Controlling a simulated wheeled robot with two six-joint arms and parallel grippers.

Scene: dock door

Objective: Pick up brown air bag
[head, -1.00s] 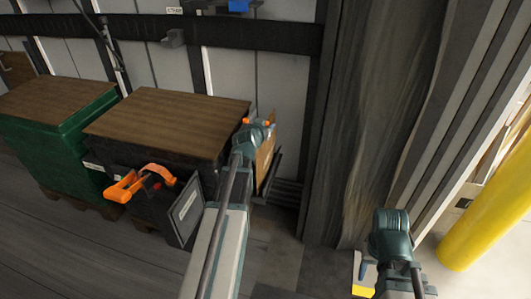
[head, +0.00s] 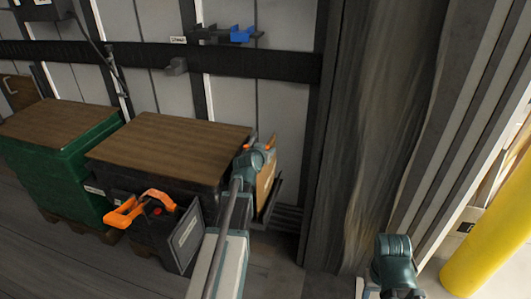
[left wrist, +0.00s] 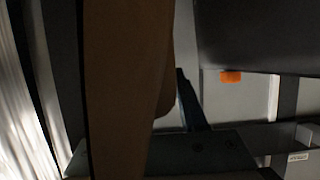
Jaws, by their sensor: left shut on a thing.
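The brown air bag (head: 265,182) is a tan, flat-looking piece at the right end of the dark, wood-topped crate. My left gripper (head: 262,143), with orange fingertips, is shut on it at its upper part. My left wrist hides part of the bag in the head view. In the left wrist view the brown bag (left wrist: 125,90) stands as a tall strip close to the camera, and one orange fingertip (left wrist: 231,77) shows to its right. Of my right arm only a teal joint shows at the bottom right; its fingers are out of view.
The wood-topped crate (head: 165,141) stands beside a green one (head: 60,165). An orange-handled tool (head: 138,207) sits in a black holder in front. A dark rack (head: 268,205) is below the bag. A grey curtain (head: 355,130) and yellow post (head: 490,235) stand right.

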